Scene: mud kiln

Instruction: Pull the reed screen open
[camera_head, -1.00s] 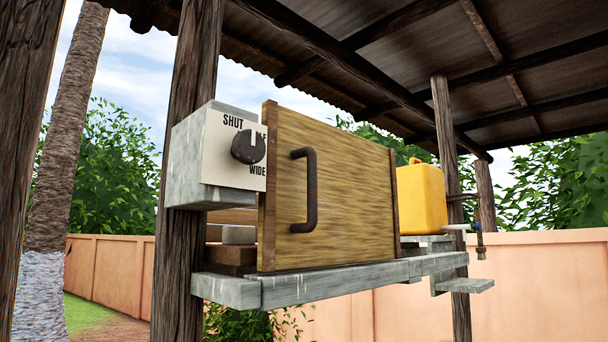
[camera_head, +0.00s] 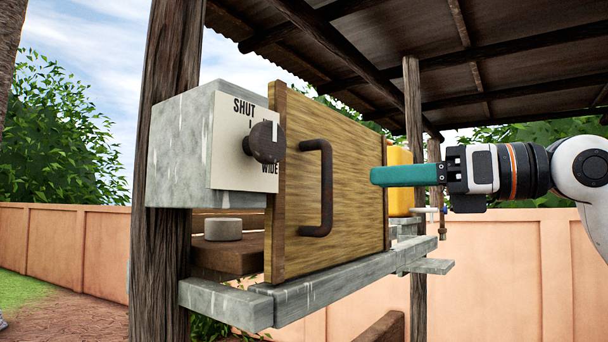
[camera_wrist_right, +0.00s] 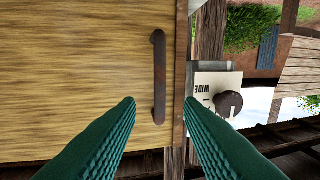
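The reed screen (camera_head: 345,200) is a flat straw-coloured panel in a dark wooden frame, upright on a grey ledge. Its dark rusty bar handle (camera_head: 318,188) is near the panel's left edge. My right gripper (camera_head: 373,176), with teal fingers, reaches in from the right, in front of the panel's right part and apart from the handle. In the right wrist view its fingers (camera_wrist_right: 160,101) are spread and empty, with the handle (camera_wrist_right: 159,75) showing ahead between the fingertip lines. My left gripper is not in view.
A grey block with a dark dial (camera_head: 266,143) marked SHUT and WIDE stands left of the screen. A wooden post (camera_head: 165,255) rises by it. A yellow container (camera_head: 398,156) stands behind the screen's right edge. The stone ledge (camera_head: 330,285) runs below.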

